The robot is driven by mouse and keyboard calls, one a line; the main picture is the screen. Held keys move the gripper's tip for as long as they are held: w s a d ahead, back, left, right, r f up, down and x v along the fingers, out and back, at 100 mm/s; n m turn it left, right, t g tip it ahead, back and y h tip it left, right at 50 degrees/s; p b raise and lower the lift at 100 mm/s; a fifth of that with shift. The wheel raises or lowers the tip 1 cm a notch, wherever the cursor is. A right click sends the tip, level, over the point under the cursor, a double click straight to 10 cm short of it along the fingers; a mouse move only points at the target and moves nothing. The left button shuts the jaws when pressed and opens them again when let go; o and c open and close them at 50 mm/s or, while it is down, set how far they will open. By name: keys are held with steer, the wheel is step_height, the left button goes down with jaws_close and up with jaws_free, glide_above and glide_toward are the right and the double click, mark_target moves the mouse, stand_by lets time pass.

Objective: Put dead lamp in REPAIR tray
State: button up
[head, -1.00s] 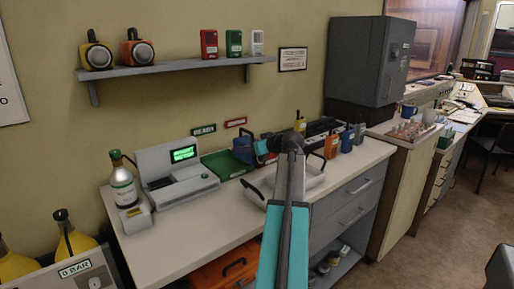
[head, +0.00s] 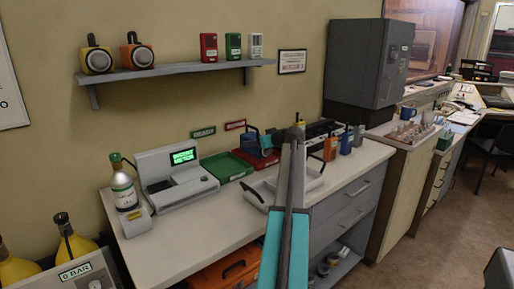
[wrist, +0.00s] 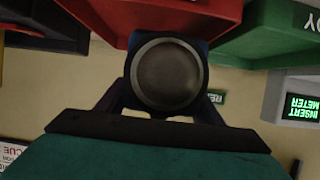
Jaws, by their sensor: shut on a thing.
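A blue lamp (head: 249,140) with a black handle is held above the red tray (head: 262,161) at the back of the counter. In the wrist view the lamp's round grey lens (wrist: 168,73) faces me, dark and unlit, with my gripper's (wrist: 160,108) black fingers on both sides. My gripper is shut on the lamp; in the head view my arm partly hides it. The red tray (wrist: 150,12) fills the top of the wrist view. A red sign (head: 235,125) hangs on the wall above; its text is too small to read.
A green tray (head: 226,166) stands left of the red one, beside a meter with a lit green screen (head: 183,156). A white tray (head: 264,194) lies in front. Orange and blue handheld units (head: 330,148) stand to the right. The counter's front left is clear.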

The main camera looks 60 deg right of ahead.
steer(key=shift+w+d+f, duration=0.1)
steer(key=shift+w+d, duration=0.2)
steer(key=shift+d, duration=0.5)
steer(key=shift+w+d, duration=0.3)
steer(key=shift+d, duration=0.5)
steer(key=shift+f+p, duration=0.35)
steer(key=shift+f, duration=1.4)
steer(key=shift+f, duration=0.1)
steer(key=o, duration=1.5)
steer(key=shift+a, duration=0.2)
